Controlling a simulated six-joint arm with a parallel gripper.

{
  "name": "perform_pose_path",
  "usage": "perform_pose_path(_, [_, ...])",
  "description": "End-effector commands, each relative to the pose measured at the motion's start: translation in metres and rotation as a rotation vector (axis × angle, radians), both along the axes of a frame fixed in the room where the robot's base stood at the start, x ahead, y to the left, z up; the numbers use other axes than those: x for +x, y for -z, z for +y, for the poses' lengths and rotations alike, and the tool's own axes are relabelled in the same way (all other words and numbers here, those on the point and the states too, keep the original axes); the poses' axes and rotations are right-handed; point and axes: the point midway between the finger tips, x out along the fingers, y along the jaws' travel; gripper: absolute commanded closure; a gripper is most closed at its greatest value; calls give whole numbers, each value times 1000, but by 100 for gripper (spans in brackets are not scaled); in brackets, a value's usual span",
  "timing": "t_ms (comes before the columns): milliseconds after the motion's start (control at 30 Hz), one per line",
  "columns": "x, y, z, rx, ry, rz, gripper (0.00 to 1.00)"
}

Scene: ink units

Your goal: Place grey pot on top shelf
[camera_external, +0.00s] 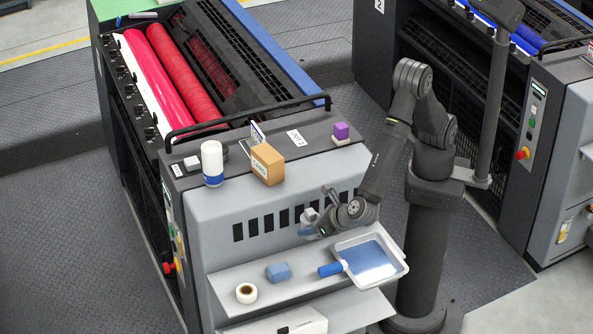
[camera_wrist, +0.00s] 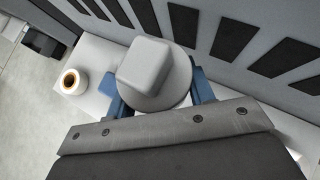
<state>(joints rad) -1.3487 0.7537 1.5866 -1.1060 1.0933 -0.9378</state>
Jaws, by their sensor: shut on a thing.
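The grey pot (camera_wrist: 157,72) fills the middle of the wrist view, with a blocky top on a round body. My gripper (camera_wrist: 160,88) is shut on the grey pot, with a blue finger at each side of it. In the external view my gripper (camera_external: 311,226) is in front of the slotted panel, above the upper white shelf (camera_external: 228,279). The pot (camera_external: 309,214) shows there as a small grey shape, partly hidden by my wrist. The flat machine top (camera_external: 312,160) lies above and behind it.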

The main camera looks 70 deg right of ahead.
Motion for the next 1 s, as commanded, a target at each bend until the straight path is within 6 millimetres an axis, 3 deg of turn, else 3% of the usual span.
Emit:
perform_pose_path(333, [0,56,0,-3,-1,-1,92])
perform_pose_path(567, [0,71,0,-1,-1,0,92])
perform_pose_path(800, [0,100,0,-2,-1,-1,92])
perform_pose_path(1000, [0,102,0,1,0,-1,92])
